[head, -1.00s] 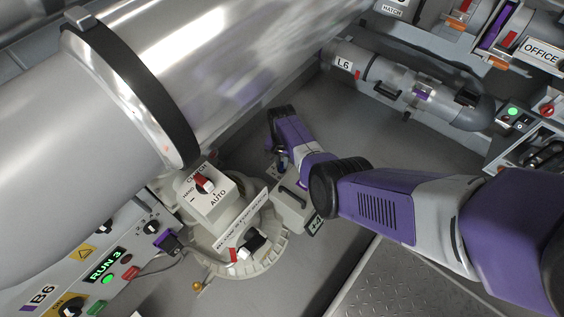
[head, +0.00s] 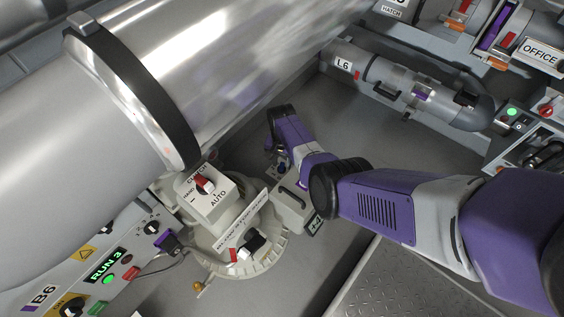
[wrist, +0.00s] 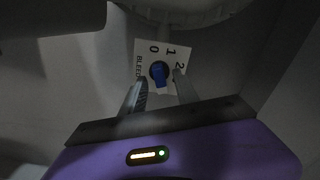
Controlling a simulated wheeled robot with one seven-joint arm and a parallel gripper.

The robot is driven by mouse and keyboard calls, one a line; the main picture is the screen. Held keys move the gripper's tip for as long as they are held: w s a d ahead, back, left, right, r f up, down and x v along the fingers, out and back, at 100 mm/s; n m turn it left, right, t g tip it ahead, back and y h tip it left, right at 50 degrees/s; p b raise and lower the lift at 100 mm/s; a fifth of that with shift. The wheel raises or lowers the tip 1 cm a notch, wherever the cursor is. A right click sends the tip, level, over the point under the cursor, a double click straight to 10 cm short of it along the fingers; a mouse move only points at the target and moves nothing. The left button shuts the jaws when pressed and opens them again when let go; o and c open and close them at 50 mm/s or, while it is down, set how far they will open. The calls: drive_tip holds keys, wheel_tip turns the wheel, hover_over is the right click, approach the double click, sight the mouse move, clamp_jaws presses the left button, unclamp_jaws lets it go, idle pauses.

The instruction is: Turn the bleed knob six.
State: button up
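The bleed knob (wrist: 159,75) is a small blue knob on a white plate (wrist: 143,52) marked BLEED, 0, 1 and 2, in the wrist view. Its bar runs roughly up and down in the picture; I cannot tell exactly which mark it points to. My gripper (wrist: 160,80) has one finger on each side of the knob, with small gaps visible, so it looks open around it. Contact is not clear. In the head view my gripper (head: 279,158) is low beside the pale valve base, and the knob is hard to make out there.
A large grey tube (head: 215,60) fills the upper left. Below it are a CLUTCH box (head: 211,204) with a red-and-white switch and a control panel B6 (head: 75,280). A pale housing (head: 293,205) stands close to my gripper. The L6 tube (head: 365,70) lies behind. Floor shows between.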

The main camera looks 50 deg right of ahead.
sight(283, 165)
wheel_tip(283, 165, up, 7)
drive_tip(key=p, duration=0.4)
drive_tip(key=shift+r, duration=0.15)
drive_tip(key=shift+s, duration=0.15)
idle(0.3)
